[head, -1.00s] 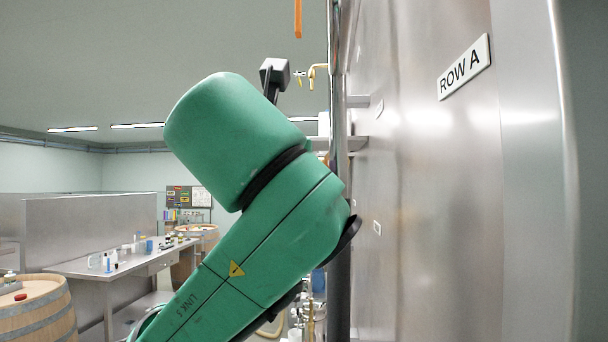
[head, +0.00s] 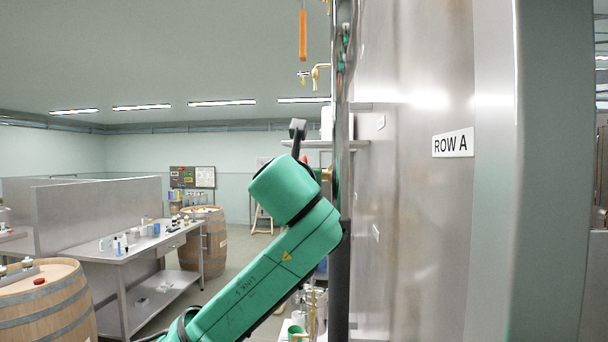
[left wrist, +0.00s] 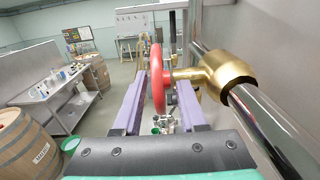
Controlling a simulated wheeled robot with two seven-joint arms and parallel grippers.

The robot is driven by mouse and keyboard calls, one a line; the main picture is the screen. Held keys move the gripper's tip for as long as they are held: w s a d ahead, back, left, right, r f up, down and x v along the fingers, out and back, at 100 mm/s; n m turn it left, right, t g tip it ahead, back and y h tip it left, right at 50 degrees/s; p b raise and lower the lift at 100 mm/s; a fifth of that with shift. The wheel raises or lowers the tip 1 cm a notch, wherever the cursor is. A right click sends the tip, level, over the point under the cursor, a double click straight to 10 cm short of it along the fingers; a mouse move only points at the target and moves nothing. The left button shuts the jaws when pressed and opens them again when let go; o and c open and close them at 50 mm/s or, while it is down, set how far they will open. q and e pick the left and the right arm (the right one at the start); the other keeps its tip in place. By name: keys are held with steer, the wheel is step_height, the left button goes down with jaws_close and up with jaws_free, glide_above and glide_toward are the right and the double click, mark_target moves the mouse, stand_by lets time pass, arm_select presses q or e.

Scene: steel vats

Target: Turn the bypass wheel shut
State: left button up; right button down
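The bypass wheel appears to be the red handwheel (left wrist: 157,62) in the left wrist view, seen nearly edge-on. Its stem joins a brass valve body (left wrist: 230,72) on a steel pipe (left wrist: 275,125) at the right. My left gripper (left wrist: 161,78) is open, with its two purple fingers on either side of the wheel. A gap shows between the wheel and each finger, so it does not look gripped. In the head view my green left arm reaches up beside the vat and its fingers are hidden. My right gripper is in neither view.
A steel vat wall with a ROW A sign (head: 453,143) stands close on the right. A steel bench (head: 120,248) with small items and wooden barrels (head: 45,305) are on the left. An orange bar (head: 303,36) hangs above. The floor between bench and vat looks partly clear.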

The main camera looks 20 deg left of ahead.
arm_select(q)
jaws_close()
steer(key=shift+f, duration=0.1)
steer(key=shift+w+a+f+t+y+b, duration=0.1)
steer(key=shift+t+y+b, duration=0.2)
steer(key=shift+t+b, duration=0.55)
steer(key=t+b, duration=0.2)
steer(key=b, duration=0.1)
steer(key=shift+t, duration=0.25)
steer(key=t+b, duration=0.2)
steer(key=b, duration=0.1)
steer(key=shift+w+y, duration=0.1)
steer(key=shift+y, duration=0.2)
steer(key=shift+r+t+b, duration=0.3)
steer(key=shift+r+t, duration=0.05)
steer(key=shift+t, duration=0.05)
steer(key=shift+r, duration=0.1)
